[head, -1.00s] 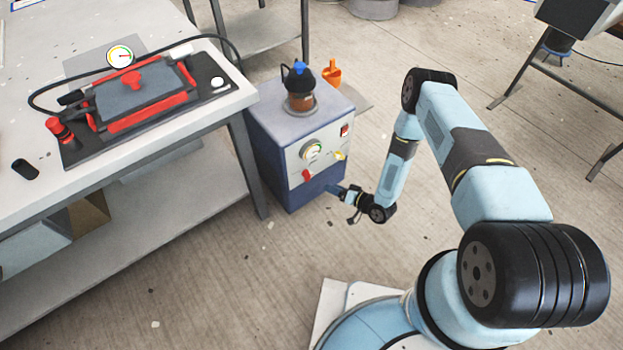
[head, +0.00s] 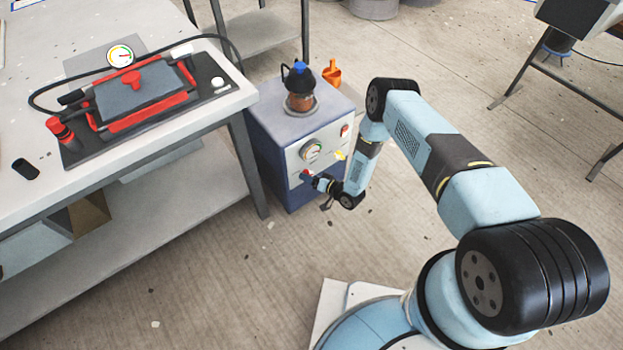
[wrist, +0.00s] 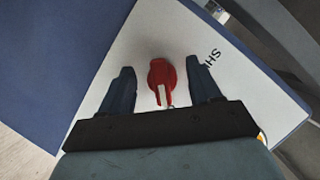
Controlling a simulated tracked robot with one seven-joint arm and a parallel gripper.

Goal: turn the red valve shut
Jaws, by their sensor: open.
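The red valve (wrist: 161,76) is a small red knob with a pale stripe on the white front panel (wrist: 140,45) of a blue pump cabinet. In the wrist view my gripper (wrist: 161,72) is open, with one dark finger on each side of the valve. A gap shows between the valve and each finger; I cannot tell how deep the fingertips reach. In the head view my gripper (head: 312,180) is at the lower left of the panel and covers most of the valve (head: 306,174).
The cabinet (head: 265,125) also carries a round gauge (head: 311,151), a red switch (head: 345,131) and a yellow knob (head: 340,155) on its front. The workbench (head: 215,110) stands to the left.

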